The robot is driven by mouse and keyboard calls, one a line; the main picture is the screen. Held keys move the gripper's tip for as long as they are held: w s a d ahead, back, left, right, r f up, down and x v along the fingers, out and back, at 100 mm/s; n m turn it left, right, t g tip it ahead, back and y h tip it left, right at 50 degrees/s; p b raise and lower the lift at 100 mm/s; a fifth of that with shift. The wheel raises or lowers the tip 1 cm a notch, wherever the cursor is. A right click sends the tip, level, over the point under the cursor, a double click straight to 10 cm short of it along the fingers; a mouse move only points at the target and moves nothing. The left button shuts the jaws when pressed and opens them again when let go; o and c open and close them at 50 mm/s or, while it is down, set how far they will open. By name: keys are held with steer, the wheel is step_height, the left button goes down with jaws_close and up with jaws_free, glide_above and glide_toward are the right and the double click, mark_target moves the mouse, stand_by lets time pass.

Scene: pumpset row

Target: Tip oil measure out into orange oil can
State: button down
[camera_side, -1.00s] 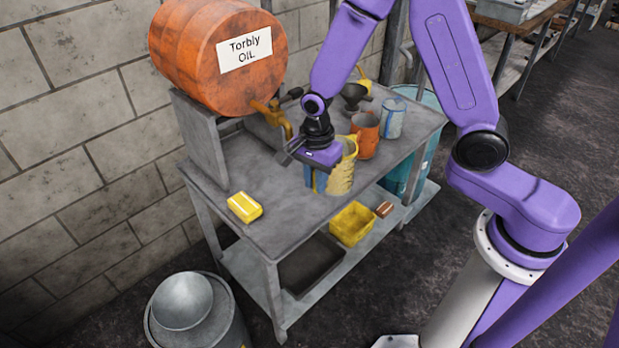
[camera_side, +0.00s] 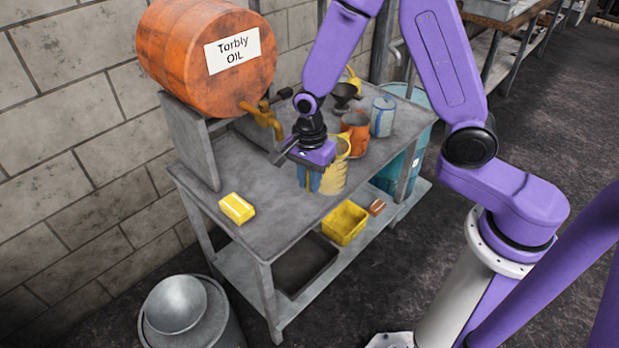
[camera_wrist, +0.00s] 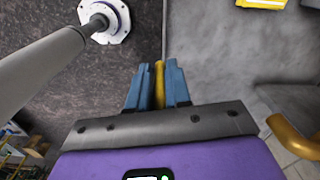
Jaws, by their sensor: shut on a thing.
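A yellow measure (camera_side: 335,178) stands upright at the front edge of the grey bench; I cannot tell whether it touches the top. My gripper (camera_side: 308,180) points down at its left side, with blue fingers shut on a narrow yellow part, seemingly its handle. In the wrist view, my gripper (camera_wrist: 159,75) has this yellow strip (camera_wrist: 159,84) between its fingers; the rest of the measure is hidden. The orange oil can (camera_side: 355,135) stands just behind the measure, to its right. Its opening faces up. The measure's contents cannot be seen.
A black funnel (camera_side: 344,92) and a blue-white can (camera_side: 383,117) stand near the orange can. An orange drum (camera_side: 180,50) with a brass tap (camera_side: 262,117) is at the left back. A yellow block (camera_side: 237,208) lies front left, with clear bench around it.

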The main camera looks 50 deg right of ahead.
step_height(320, 180, up, 20)
steer(key=w+d+m, duration=0.3)
steer(key=w+d, duration=1.2)
steer(key=w, duration=0.2)
steer(key=f, duration=0.5)
steer(key=shift+w+a+f, duration=0.1)
steer(key=shift+w+f, duration=0.1)
steer(key=shift+w, duration=0.1)
step_height(320, 180, down, 7)
steer(key=y, duration=0.1)
steer(key=shift+d, duration=0.35)
stand_by(0.4)
